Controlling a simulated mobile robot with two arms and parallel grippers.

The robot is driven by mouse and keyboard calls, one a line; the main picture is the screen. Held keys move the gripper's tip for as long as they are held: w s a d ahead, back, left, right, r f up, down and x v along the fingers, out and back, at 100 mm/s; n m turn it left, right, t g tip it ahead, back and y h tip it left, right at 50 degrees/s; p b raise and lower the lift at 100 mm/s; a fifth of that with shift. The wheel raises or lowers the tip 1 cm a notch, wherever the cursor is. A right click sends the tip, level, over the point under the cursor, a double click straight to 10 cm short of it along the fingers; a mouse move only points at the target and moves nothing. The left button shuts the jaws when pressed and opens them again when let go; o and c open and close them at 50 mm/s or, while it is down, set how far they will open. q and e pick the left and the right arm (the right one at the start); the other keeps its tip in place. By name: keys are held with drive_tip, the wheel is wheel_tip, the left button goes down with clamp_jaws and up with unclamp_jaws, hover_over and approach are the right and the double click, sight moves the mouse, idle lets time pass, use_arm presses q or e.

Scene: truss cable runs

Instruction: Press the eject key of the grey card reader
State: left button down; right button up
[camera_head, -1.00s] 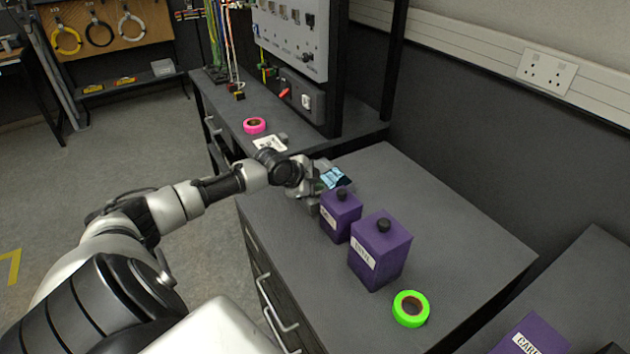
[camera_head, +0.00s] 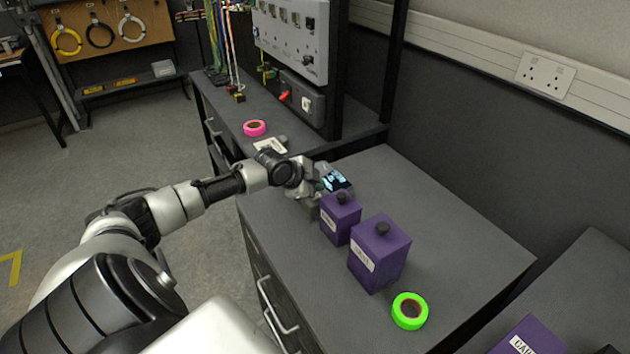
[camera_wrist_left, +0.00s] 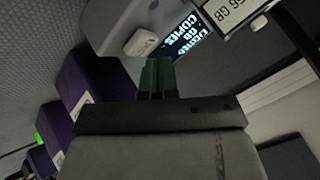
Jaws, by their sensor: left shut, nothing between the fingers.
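The grey card reader (camera_wrist_left: 110,22) fills the top of the left wrist view. Its dark display (camera_wrist_left: 185,40) carries light-blue text, upside down there, that seems to include "EJECTED". A pale raised key (camera_wrist_left: 141,42) sits beside the display. A white-labelled card (camera_wrist_left: 232,12) shows at the reader's edge. My left gripper (camera_wrist_left: 157,65) is shut and empty, its green fingertips right by the key; whether they touch it I cannot tell. In the head view, the reader's display (camera_head: 336,180) shows beyond my left gripper (camera_head: 314,190), and most of its body is hidden. My right gripper is out of view.
Two purple canisters (camera_head: 341,220) (camera_head: 380,255) stand close to my left gripper on the grey cabinet top. Green tape (camera_head: 410,310) lies near its front edge. Pink tape (camera_head: 255,128) lies on the farther bench. The cabinet top right of the canisters is clear.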

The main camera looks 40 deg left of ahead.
use_arm(q)
drive_tip(key=shift+r, duration=0.35)
wheel_tip(320, 180, up, 5)
drive_tip(key=p, duration=0.4)
drive_tip(key=shift+p, duration=0.3)
drive_tip(key=shift+s+f, duration=0.1)
idle(0.5)
